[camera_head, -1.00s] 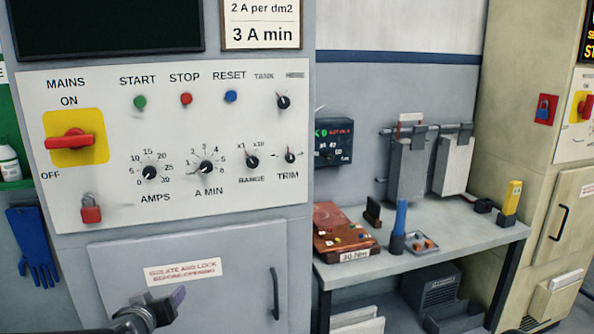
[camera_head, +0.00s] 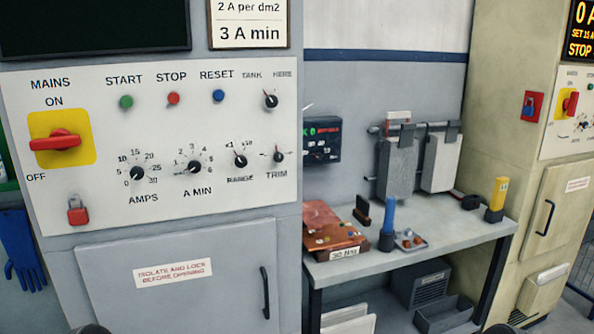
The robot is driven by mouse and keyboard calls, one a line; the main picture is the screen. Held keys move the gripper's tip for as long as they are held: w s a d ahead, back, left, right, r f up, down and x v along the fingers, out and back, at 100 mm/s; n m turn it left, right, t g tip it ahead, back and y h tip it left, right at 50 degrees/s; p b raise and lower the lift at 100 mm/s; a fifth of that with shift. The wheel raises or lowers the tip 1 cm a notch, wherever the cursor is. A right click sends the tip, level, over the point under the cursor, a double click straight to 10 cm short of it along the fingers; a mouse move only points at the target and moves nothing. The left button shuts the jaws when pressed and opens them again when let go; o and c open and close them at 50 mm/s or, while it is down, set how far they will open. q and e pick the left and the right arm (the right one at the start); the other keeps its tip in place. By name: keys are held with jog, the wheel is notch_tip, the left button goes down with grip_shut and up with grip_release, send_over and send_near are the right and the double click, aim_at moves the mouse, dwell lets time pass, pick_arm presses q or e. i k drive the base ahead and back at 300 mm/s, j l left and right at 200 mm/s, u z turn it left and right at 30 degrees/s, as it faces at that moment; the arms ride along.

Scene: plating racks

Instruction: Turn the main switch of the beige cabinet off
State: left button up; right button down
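The beige cabinet (camera_head: 494,120) stands at the right, its front partly cut by the picture edge. Its main switch (camera_head: 570,103) is a red handle on a yellow plate, at the upper left of a white panel (camera_head: 572,140). The handle looks roughly upright, but it is small and its exact setting is hard to read. Dark rounded tips of my arms just show at the bottom edge, at left and right. No gripper fingers are visible, and nothing of mine is near the switch.
A grey cabinet (camera_head: 225,235) at the left has a similar red MAINS switch (camera_head: 57,141) on yellow, with its handle level. A bench (camera_head: 430,245) with tools and a blue cylinder (camera_head: 388,217) stands between the cabinets. A red plate (camera_head: 531,107) is beside the beige cabinet's panel.

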aim_at(569, 105)
jog(key=z, duration=2.3)
jog(key=i, duration=6.15)
